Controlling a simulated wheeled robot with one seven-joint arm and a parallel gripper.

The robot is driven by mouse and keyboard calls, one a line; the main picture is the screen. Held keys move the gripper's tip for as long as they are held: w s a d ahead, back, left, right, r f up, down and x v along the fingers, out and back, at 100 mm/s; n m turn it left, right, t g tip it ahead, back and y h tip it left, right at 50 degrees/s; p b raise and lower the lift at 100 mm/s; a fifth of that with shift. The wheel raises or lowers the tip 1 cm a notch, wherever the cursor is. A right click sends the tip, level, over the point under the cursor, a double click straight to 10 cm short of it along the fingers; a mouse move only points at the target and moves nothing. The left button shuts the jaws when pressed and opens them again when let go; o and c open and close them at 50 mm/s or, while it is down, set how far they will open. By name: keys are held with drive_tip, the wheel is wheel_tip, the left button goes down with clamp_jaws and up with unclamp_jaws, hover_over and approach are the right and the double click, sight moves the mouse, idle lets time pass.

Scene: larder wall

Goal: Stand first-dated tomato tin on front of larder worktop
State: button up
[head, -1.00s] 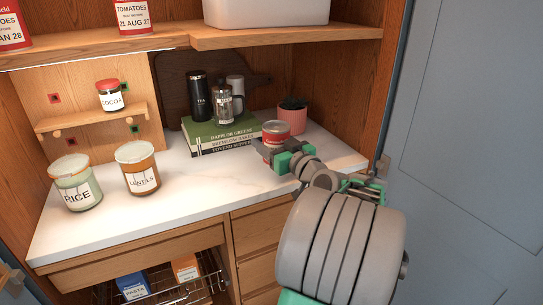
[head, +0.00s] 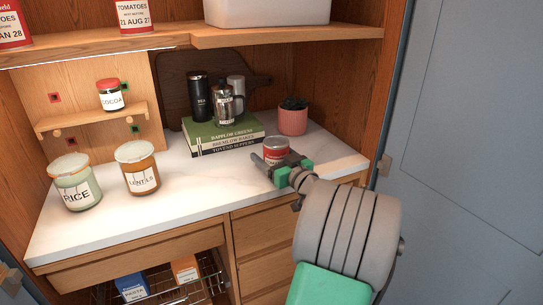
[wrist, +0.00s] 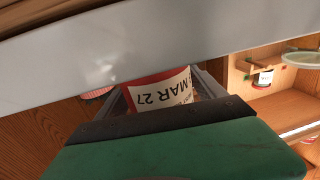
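A red tin (head: 276,149) with a white label is near the front right of the marble larder worktop (head: 215,190). My gripper (head: 272,163) is at it from the front right, with one finger on each side. In the wrist view the same tin (wrist: 165,88) appears upside down between the fingers, its label reading MAR 27. The fingers look closed against its sides. The tin looks upright; its base is hidden, so I cannot tell whether it touches the worktop. On the shelf above stand a tomato tin dated 21 AUG 27 (head: 133,17) and another ending JAN 28 (head: 12,25).
A pink plant pot (head: 293,121) stands just behind the tin. Stacked books (head: 222,136) with a flask and press on top stand behind left. Rice (head: 76,182) and lentils (head: 138,168) jars stand at left. The worktop's front middle is clear. A blue-grey door (head: 465,130) is at right.

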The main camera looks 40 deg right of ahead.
drive_tip(key=shift+o, duration=0.7)
drive_tip(key=shift+r, duration=0.1)
drive_tip(key=shift+r+p, duration=0.25)
drive_tip(key=shift+p, duration=0.15)
drive_tip(key=s+a+b, duration=0.1)
drive_tip(key=s+a, duration=0.1)
drive_tip(key=s, duration=0.9)
drive_tip(key=shift+s+f, duration=0.2)
drive_tip(key=shift+s, duration=0.2)
